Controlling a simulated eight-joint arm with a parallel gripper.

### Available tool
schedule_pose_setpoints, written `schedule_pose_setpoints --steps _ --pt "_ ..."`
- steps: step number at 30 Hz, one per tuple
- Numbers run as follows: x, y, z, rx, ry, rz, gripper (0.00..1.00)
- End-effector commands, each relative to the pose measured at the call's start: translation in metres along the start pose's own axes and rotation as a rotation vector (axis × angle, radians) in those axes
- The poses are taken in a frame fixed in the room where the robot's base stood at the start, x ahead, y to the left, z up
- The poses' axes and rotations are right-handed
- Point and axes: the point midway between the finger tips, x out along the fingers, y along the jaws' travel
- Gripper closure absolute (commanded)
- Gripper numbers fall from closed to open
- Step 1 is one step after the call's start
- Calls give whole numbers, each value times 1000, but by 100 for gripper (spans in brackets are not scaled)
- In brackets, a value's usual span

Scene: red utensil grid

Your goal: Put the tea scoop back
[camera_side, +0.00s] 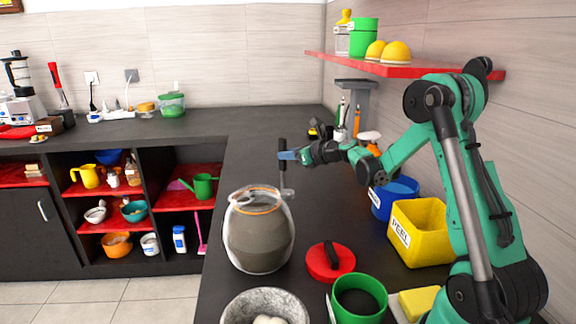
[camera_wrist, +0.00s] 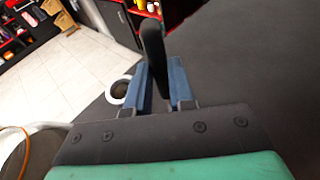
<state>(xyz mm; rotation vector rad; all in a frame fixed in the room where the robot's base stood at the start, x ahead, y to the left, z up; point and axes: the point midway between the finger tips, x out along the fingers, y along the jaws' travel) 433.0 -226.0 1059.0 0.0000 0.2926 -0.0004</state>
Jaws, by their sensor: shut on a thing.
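My gripper (camera_side: 288,155) is shut on the black handle of the tea scoop (camera_side: 282,146) and holds it upright in the air above the counter. The scoop's pale bowl hangs at its lower end, just right of and above the rim of a large jar (camera_side: 258,240). In the wrist view the black handle (camera_wrist: 152,45) stands between the blue fingers of my gripper (camera_wrist: 161,80). A pale ring with a dark middle, seemingly the scoop's bowl (camera_wrist: 118,91), shows beside the left finger.
A red lid (camera_side: 322,262), a green canister (camera_side: 345,310) with dark contents and a stone bowl (camera_side: 240,305) stand in front. Blue (camera_side: 383,205) and yellow (camera_side: 430,245) bins line the right. A grey rack (camera_side: 358,88) with utensils stands behind.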

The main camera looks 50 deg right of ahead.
Motion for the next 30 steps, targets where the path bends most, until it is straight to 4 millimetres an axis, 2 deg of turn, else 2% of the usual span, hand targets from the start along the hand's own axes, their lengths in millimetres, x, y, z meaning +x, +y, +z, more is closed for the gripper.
schedule_pose_setpoints --steps 5,17,18,20,21,30 --pt "6 0 -20 0 0 0 100" --pt "8 0 -25 0 0 0 100" --pt "8 0 -24 0 0 0 70" --pt "8 0 -24 0 0 0 53" --pt "8 0 -24 0 0 0 50" --pt "7 0 -23 0 0 0 50"
